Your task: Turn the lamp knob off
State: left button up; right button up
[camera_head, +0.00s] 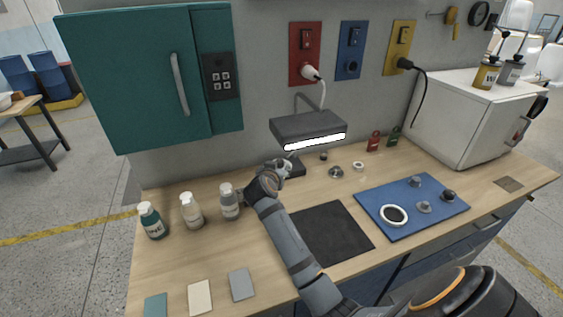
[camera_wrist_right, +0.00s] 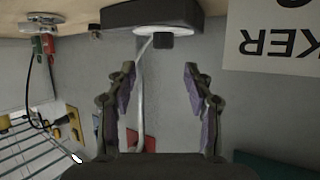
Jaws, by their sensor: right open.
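The lamp has a dark grey rectangular shade (camera_head: 306,122) with a lit white strip. Its dark base (camera_head: 297,167) sits on the bench below and is partly hidden by my right gripper (camera_head: 283,168). In the wrist view the picture is upside down. The lamp base (camera_wrist_right: 118,16) is at the top, with a white disc and a small dark knob (camera_wrist_right: 162,42) on it. A thin stem runs beside the knob. My right gripper (camera_wrist_right: 160,75) is open and empty, with the knob ahead of and roughly between its fingertips, apart from them. My left gripper is not in view.
Several bottles (camera_head: 229,202) stand left of my gripper. A black mat (camera_head: 330,232) lies in front, and a blue tray (camera_head: 380,222) with small parts lies right. A teal cabinet (camera_head: 120,80) hangs above left. A white plug (camera_head: 310,72) sits in the red socket (camera_head: 304,40).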

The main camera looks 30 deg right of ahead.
aim_at(280, 161)
jog(key=x, duration=0.3)
jog(key=shift+w+r+p, duration=0.1)
jog(key=shift+w+p, duration=0.2)
jog(key=shift+w, duration=0.05)
jog(key=x, duration=0.5)
jog(key=shift+w+d+f+p, duration=0.15)
jog(key=shift+w+f+p, duration=0.05)
jog(key=shift+f+p, duration=0.1)
jog(key=shift+w+d, duration=0.1)
jog(key=shift+c, duration=0.9)
grip_shut()
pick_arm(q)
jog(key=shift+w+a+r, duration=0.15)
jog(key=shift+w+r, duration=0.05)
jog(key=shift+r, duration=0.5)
